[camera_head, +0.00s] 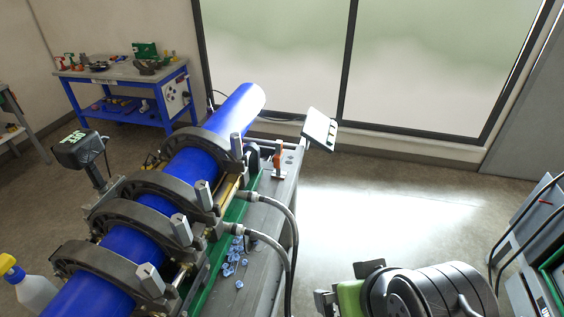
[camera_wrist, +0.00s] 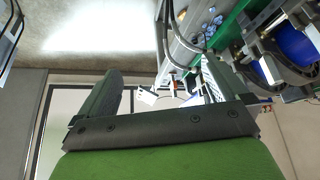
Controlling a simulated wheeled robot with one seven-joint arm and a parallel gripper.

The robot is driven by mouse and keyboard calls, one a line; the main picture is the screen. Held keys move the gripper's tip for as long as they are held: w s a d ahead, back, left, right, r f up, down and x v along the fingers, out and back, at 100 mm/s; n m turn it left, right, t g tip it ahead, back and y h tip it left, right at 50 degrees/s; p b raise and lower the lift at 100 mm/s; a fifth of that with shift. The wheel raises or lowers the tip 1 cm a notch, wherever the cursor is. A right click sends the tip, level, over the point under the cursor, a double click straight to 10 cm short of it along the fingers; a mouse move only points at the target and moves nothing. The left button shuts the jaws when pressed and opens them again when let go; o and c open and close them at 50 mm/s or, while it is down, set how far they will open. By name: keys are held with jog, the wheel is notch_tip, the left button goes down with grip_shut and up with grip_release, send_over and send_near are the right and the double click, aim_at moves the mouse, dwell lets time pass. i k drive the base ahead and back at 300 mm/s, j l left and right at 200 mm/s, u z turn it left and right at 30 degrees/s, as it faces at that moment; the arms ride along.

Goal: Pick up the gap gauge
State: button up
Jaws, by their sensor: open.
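A small orange upright piece on a flat base (camera_head: 279,165) stands on the grey top of the cart, near its far end. It looks like the gap gauge, though it is too small to be sure. It also shows as a small orange spot between my fingers, well beyond them, in the wrist view (camera_wrist: 172,84). My gripper (camera_head: 343,283) is at the bottom of the head view, right of the cart and apart from it. In the wrist view its two dark fingers are spread with nothing between them (camera_wrist: 160,84).
The cart carries a blue pipe (camera_head: 193,160) in several dark clamp rings. Black hoses (camera_head: 272,205) arch over its near side, by several small blue pieces (camera_head: 231,262). A tilted panel (camera_head: 319,129) stands at the far end. Floor (camera_head: 385,215) right of the cart is clear.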

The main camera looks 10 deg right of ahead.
aim_at(278, 157)
jog(key=i+l+u, duration=0.2)
jog(key=u, duration=0.25)
jog(key=i+l+u, duration=0.25)
jog(key=u, duration=0.25)
jog(key=i+l+u, duration=0.15)
jog(key=l+u, duration=0.3)
jog(key=i+l+u, duration=0.1)
jog(key=l+u, duration=1.3)
jog(key=k+l+u, duration=0.15)
jog(key=u, duration=0.3)
jog(key=k+l+u, duration=0.2)
jog(key=l+u, duration=0.25)
